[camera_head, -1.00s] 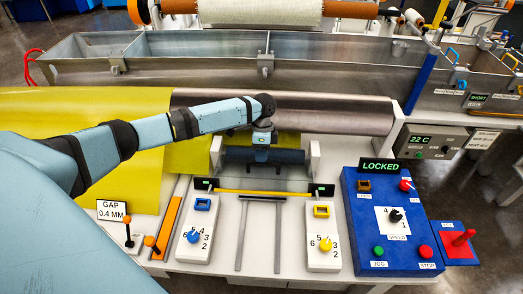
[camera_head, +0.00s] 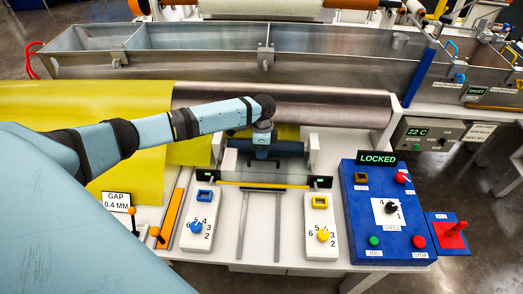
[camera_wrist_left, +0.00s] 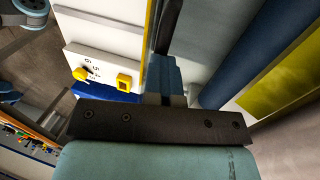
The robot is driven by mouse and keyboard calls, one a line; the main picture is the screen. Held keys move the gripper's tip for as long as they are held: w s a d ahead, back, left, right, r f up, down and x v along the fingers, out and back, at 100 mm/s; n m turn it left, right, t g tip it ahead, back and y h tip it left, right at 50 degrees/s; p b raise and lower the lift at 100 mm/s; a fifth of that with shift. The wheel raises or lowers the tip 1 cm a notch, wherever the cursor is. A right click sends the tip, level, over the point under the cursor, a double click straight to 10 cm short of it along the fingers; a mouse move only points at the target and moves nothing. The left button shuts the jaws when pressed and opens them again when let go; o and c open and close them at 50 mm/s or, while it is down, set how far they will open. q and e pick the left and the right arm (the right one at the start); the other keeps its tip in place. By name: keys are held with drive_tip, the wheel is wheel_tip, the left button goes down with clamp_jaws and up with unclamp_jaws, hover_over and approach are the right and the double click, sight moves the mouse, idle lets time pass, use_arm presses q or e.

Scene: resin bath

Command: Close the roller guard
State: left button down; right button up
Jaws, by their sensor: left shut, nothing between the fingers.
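The roller guard (camera_head: 232,174) is a clear panel with a yellow front bar, between two small dark boxes with green lights. It lies in front of the dark blue roller (camera_head: 287,148), over the two rails. My left gripper (camera_head: 262,155) is shut and empty, pointing down over the back middle of the guard, by the roller. I cannot tell if it touches the guard. In the left wrist view my shut fingers (camera_wrist_left: 166,78) show beside the grey panel surface and the blue roller (camera_wrist_left: 262,62). My right gripper is out of view.
A blue control box (camera_head: 385,240) with a LOCKED sign (camera_head: 377,158) stands at right. Two white dial panels, left (camera_head: 201,218) and right (camera_head: 322,222), flank the rails. Yellow sheet (camera_head: 130,180) lies at left. A large metal roller (camera_head: 330,108) and the bath (camera_head: 190,72) are behind.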

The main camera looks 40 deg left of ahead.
use_arm(q)
drive_tip(key=s+p+v, duration=0.1)
drive_tip(key=p+v, duration=0.4)
drive_tip(key=s+d+b+v, duration=0.1)
drive_tip(key=s+b+v, duration=0.15)
drive_tip(key=v, duration=0.65)
hover_over(262, 163)
drive_tip(key=w+a, duration=0.1)
drive_tip(key=w, duration=0.1)
drive_tip(key=s+d+f+n+t+h, duration=0.1)
drive_tip(key=s+d+f+t+h, duration=0.15)
drive_tip(key=s+d+f, duration=0.4)
drive_tip(key=s+d+f+n+t+h, duration=0.1)
drive_tip(key=s+d+f+n+t, duration=0.2)
drive_tip(key=d+f, duration=0.65)
drive_tip(key=s+d+n+t+y, duration=0.1)
drive_tip(key=s+n+t, duration=0.3)
drive_tip(key=s, duration=1.3)
drive_tip(key=t, duration=0.3)
drive_tip(key=shift+s+n+t, duration=0.3)
drive_tip(key=shift+s+t, duration=0.05)
drive_tip(key=shift+s, duration=0.05)
drive_tip(key=shift+y, duration=0.25)
